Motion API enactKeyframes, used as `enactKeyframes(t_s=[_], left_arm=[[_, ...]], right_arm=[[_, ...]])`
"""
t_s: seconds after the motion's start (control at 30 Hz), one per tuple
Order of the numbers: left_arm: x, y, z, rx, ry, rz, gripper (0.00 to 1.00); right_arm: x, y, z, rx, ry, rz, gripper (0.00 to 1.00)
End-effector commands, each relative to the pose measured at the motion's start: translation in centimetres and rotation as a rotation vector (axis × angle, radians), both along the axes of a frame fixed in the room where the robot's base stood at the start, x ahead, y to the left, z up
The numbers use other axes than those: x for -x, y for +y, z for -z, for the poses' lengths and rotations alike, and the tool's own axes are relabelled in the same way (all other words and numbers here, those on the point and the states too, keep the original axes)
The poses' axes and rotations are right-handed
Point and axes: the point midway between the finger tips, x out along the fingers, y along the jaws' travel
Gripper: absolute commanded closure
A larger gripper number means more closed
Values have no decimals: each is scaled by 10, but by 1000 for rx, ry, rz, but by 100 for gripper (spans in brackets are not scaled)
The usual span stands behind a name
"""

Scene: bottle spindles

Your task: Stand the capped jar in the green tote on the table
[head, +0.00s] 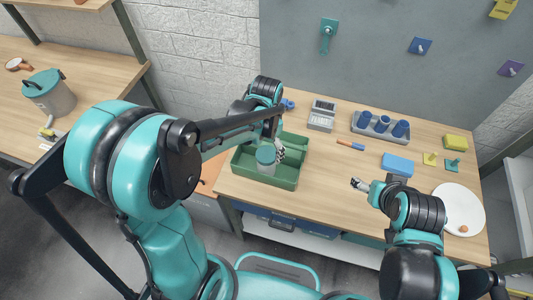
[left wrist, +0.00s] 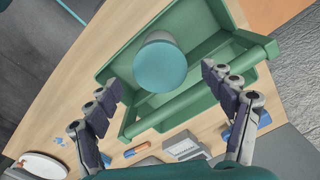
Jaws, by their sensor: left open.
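The capped jar (head: 266,157), with a teal lid and a paler body, stands upright inside the green tote (head: 283,184) at the table's left end. In the left wrist view the jar's round lid (left wrist: 160,66) shows from above, within the tote's walls (left wrist: 205,95). My left gripper (head: 279,152) is at the tote beside the jar. In the left wrist view its fingers (left wrist: 162,80) are spread wide and apart from the lid, with nothing held. My right gripper (head: 360,185) is above the table's front middle; its finger opening is too small to tell.
Behind the tote are a grey scale (head: 321,116) and a holder with blue cups (head: 380,127). A screwdriver (head: 350,145), a blue box (head: 397,163) and a white plate (head: 460,210) lie rightward. The table between tote and right gripper is clear.

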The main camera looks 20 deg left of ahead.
Motion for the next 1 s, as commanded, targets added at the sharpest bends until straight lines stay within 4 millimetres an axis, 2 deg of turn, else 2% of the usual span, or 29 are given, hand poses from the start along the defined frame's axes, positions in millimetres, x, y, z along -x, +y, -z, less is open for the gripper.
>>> enactKeyframes(t_s=[0.03, 0.1, 0.33, 0.43, 0.7, 0.9, 1.0], left_arm=[[0, 0, -13, 0, 0, 0, 18], [0, 0, -25, 0, 0, 0, 18], [1, 1, -47, 0, -7, -5, 18], [8, 4, -58, 5, -41, -36, 18], [54, 27, -101, 55, -294, -256, 18], [87, 40, -114, 116, -485, -418, 18], [96, 44, -115, 141, -549, -472, 18]], right_arm=[[0, 0, -5, 0, 0, 0, 26], [0, 0, -8, 0, 0, 0, 26], [0, 0, -12, 0, 0, 0, 26], [0, 0, -12, 0, 0, 0, 26], [0, 0, -12, 0, 0, 0, 26], [0, 0, -12, 0, 0, 0, 26], [0, 0, -12, 0, 0, 0, 26]])
